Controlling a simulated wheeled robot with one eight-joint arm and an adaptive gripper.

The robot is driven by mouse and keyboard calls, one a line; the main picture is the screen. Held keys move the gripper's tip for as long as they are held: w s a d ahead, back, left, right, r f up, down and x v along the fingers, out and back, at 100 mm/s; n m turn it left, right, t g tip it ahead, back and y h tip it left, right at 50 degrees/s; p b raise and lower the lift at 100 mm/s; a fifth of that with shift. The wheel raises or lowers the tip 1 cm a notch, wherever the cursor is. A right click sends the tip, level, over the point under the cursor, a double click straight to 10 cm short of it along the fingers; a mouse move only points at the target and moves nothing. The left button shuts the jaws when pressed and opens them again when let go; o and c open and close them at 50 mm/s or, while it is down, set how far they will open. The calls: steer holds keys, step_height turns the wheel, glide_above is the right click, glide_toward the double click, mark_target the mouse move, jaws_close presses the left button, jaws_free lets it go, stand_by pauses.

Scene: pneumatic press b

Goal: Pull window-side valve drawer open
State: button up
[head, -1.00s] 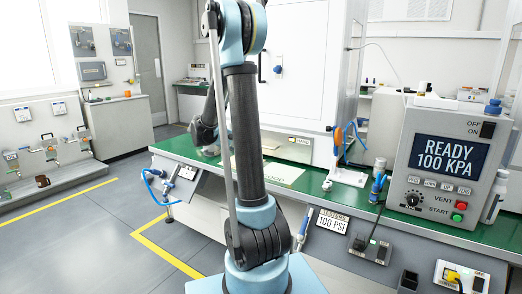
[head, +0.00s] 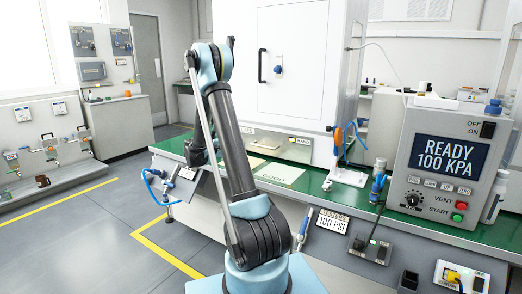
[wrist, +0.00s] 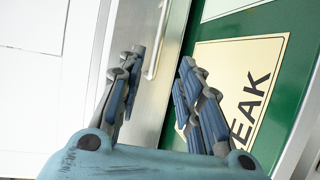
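In the wrist view, a grey metal front (wrist: 160,75) with a pale bar handle (wrist: 157,45) runs beside the green bench top. I take it for a valve drawer, but cannot tell which one. My gripper (wrist: 160,88) is open and empty, with the handle showing beyond and between its fingers, apart from them. In the head view, the grey drawer strip (head: 325,148) lies under the white cabinet (head: 305,70), with a small label at its right part. Its left part is partly hidden by my arm, and the gripper fingers cannot be made out there.
A cream sheet marked with letters ending "EAK" (wrist: 235,75) lies on the green bench (head: 335,190). A GOOD sheet (head: 280,173) lies nearby. A blue-and-orange fixture (head: 345,150) and the READY 100 KPA console (head: 445,160) stand to the right. Grey floor is open at left.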

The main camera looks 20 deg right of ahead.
mark_target(260, 146)
steer(key=x, duration=1.5)
steer(key=shift+d, duration=0.2)
jaws_close()
